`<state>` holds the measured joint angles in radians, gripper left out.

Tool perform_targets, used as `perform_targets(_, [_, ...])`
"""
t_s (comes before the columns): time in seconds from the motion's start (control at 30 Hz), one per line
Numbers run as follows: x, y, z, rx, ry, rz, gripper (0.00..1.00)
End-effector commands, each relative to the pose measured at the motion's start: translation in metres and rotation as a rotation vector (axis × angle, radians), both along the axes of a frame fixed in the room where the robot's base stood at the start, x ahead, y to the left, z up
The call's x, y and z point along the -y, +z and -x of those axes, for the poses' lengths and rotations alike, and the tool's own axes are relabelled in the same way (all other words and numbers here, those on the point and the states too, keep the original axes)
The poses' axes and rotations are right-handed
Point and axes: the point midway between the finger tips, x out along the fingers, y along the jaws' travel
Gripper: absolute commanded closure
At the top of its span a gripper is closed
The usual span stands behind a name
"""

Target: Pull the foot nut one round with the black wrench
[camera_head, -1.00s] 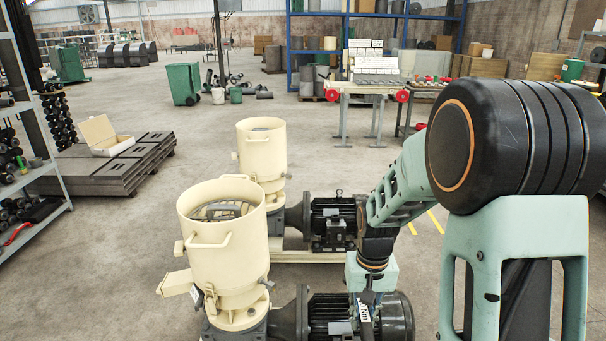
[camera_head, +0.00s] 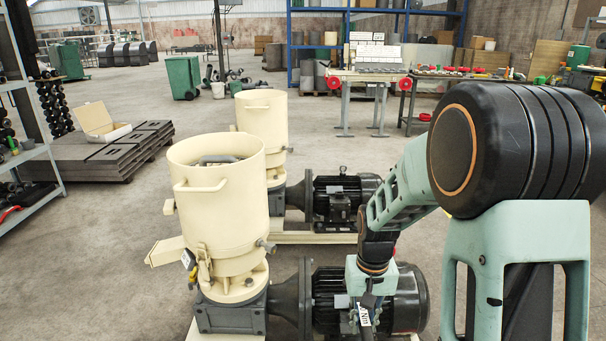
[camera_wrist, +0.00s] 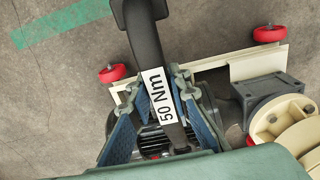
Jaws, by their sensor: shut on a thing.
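The black wrench (camera_wrist: 146,38) bears a white "50 Nm" label and runs between the blue-padded fingers of my gripper (camera_wrist: 157,82), which is shut on it. In the head view the wrench's labelled part (camera_head: 365,316) shows below my wrist, beside the near mill's motor. Red round feet (camera_wrist: 112,73) show at the cream base frame in the wrist view, with another at the upper right (camera_wrist: 270,34). I cannot make out the foot nut or whether the wrench touches it.
The near cream pellet mill (camera_head: 216,210) and its dark motor (camera_head: 400,300) stand close to my arm. A second mill (camera_head: 262,120) stands behind. Grey stacked plates (camera_head: 95,160) lie at the left. Open floor lies beyond the mills.

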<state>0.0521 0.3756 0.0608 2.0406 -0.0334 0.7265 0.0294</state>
Motion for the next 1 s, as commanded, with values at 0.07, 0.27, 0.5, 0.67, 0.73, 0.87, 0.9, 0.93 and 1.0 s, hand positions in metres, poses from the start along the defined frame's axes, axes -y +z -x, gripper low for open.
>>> perform_targets(0.07, [0.000, -0.031, -0.001, 0.003, 0.000, 0.000, 1.00])
perform_targets(0.27, [0.000, -0.077, -0.001, 0.003, -0.001, 0.000, 1.00])
perform_targets(0.5, [0.000, -0.132, -0.001, 0.003, -0.001, 0.000, 1.00])
perform_targets(0.67, [0.000, -0.168, -0.001, 0.003, -0.001, 0.000, 1.00])
perform_targets(0.73, [0.000, -0.180, -0.001, 0.003, -0.001, 0.000, 1.00])
perform_targets(0.87, [0.000, -0.194, -0.001, 0.003, -0.001, 0.000, 1.00])
perform_targets(0.9, [0.000, -0.195, -0.001, 0.003, -0.001, 0.000, 1.00])
perform_targets(0.93, [0.000, -0.196, -0.001, 0.003, -0.001, 0.000, 1.00])
perform_targets(1.0, [0.000, -0.195, -0.001, 0.003, 0.000, 0.000, 1.00])
